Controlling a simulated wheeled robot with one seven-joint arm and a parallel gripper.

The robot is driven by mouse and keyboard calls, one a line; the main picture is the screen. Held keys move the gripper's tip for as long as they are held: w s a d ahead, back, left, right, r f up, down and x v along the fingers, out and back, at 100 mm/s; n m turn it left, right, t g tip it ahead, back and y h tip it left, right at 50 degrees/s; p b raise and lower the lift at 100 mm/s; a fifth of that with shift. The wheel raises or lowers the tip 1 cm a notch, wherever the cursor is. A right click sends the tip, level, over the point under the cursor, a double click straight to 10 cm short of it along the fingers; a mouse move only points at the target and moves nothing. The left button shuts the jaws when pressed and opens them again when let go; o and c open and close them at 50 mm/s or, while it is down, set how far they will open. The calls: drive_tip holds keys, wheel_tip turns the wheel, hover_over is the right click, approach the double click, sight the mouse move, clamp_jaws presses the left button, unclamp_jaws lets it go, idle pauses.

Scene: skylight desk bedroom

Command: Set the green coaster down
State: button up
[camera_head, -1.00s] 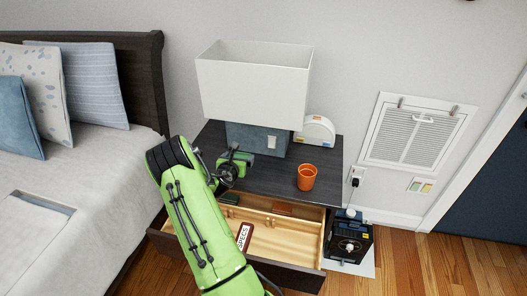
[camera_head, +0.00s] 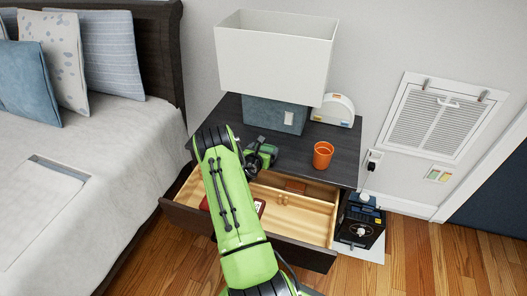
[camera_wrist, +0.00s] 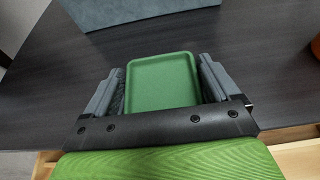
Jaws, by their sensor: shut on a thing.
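The green coaster (camera_wrist: 162,82) is a flat square with rounded corners and a raised rim. In the wrist view it lies between the two fingers of my gripper (camera_wrist: 160,85), which is shut on it at its left and right edges. The coaster is over the dark nightstand top (camera_wrist: 255,55); I cannot tell whether it touches the surface. In the head view my gripper (camera_head: 262,152) is over the front part of the nightstand, and my arm hides most of the coaster.
An orange cup (camera_head: 322,155) stands right of my gripper. A lamp with a blue-grey base (camera_head: 268,115) and a white arched object (camera_head: 335,109) stand behind. The open drawer (camera_head: 300,244) juts out below, holding a red item (camera_head: 259,206). The bed (camera_head: 95,150) is left.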

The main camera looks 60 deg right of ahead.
drive_tip(key=o, duration=0.8)
drive_tip(key=shift+f, duration=0.1)
drive_tip(key=shift+r+p, duration=0.3)
drive_tip(key=p+v, duration=0.1)
drive_tip(key=v, duration=1.1)
drive_tip(key=w+a+r+m+t+y, duration=0.1)
drive_tip(key=w+a+r+m+y, duration=0.15)
drive_tip(key=a+r+m, duration=0.65)
drive_tip(key=w+a+r+m+y, duration=0.2)
drive_tip(key=a+r+m+y, duration=0.2)
drive_tip(key=a+r+m, duration=0.6)
drive_tip(key=s+a+r+y, duration=0.2)
drive_tip(key=s+a, duration=0.2)
drive_tip(key=a, duration=0.3)
drive_tip(key=s+a+r+t+y, duration=0.1)
drive_tip(key=s+a+r+y, duration=0.1)
drive_tip(key=s+a, duration=0.3)
drive_tip(key=s+a+r+t+y, duration=0.1)
drive_tip(key=s+a+r+y, duration=0.2)
drive_tip(key=a, duration=0.7)
drive_tip(key=shift+s+m, duration=0.4)
drive_tip(key=shift+s, duration=0.25)
